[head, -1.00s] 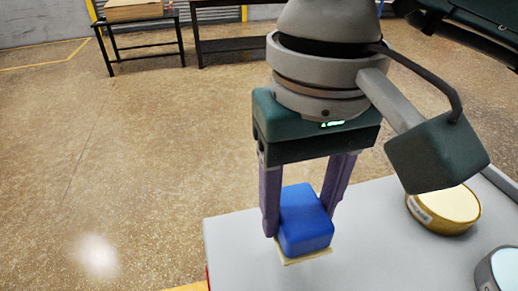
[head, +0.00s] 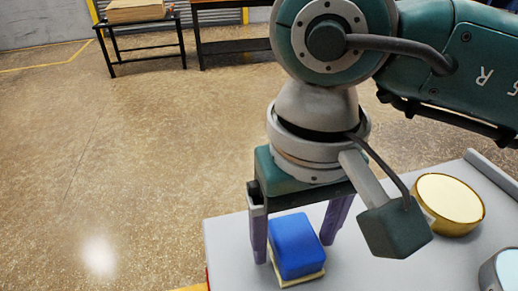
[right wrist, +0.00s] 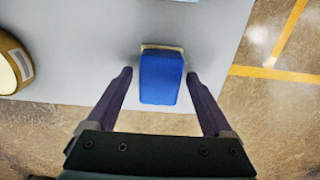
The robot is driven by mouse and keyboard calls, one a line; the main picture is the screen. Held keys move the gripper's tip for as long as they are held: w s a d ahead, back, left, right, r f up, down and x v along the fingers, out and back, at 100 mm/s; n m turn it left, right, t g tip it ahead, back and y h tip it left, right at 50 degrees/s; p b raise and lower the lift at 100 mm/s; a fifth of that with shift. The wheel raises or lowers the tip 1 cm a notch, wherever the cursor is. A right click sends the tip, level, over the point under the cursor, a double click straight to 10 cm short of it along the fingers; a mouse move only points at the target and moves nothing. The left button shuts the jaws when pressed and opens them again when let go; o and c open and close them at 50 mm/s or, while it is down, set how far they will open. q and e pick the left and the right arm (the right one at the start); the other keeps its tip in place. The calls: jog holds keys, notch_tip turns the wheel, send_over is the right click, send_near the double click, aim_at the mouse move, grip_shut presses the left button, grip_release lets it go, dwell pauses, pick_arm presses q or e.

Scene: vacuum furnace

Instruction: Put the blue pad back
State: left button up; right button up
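The blue pad (head: 296,245), a block with a thin cream layer beneath, sits on the grey cart top (head: 225,250) near its left front part. It also shows in the right wrist view (right wrist: 162,77). My right gripper (head: 299,250) points down with one purple finger on each side of the pad. In the right wrist view the fingers (right wrist: 158,75) stand apart from the pad, with a narrow gap on each side. The gripper is open and holds nothing. My left gripper is not in view.
A gold-rimmed roll (head: 448,205) stands on the cart to the right, and another round item (head: 500,272) is cut off at the lower right edge. A raised lip (head: 495,172) runs along the cart's far right. A dark table (head: 140,25) stands far back.

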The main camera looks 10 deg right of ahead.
aim_at(297, 238)
notch_tip(297, 238, up, 12)
dwell(0.6)
jog(key=shift+s, duration=0.1)
